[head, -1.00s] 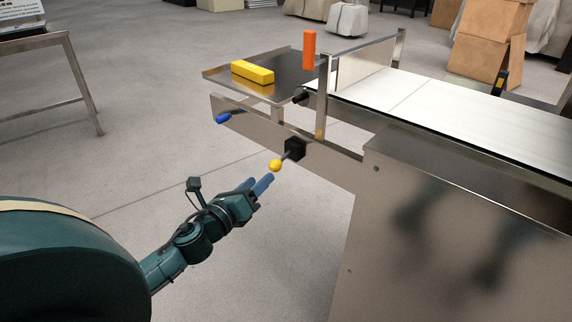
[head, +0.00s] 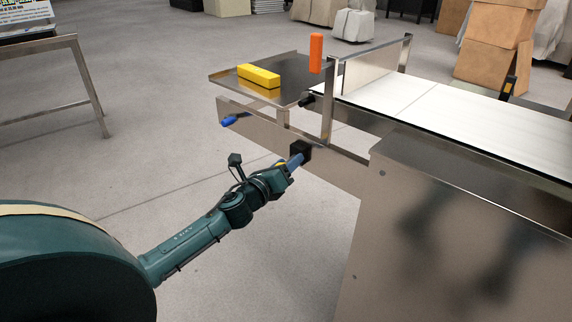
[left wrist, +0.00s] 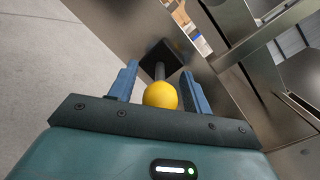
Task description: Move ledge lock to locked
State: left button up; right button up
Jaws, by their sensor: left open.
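The lock on the machine's side has a black block (head: 301,150) and a lever ending in a yellow ball; in the head view most of the lever is hidden by my gripper. In the left wrist view the yellow ball (left wrist: 160,95) sits between the two blue fingers, with gaps on both sides, and its grey rod runs to the black block (left wrist: 163,58). My left gripper (head: 290,164) is open around the ball and rod; it also shows in the left wrist view (left wrist: 162,88). The ledge (head: 232,79) is a flat metal tray at the machine's end. My right gripper is out of view.
The machine's metal housing (head: 440,240) fills the right.

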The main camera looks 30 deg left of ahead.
pick_arm(q)
jog(key=shift+c, duration=0.4)
grip_shut()
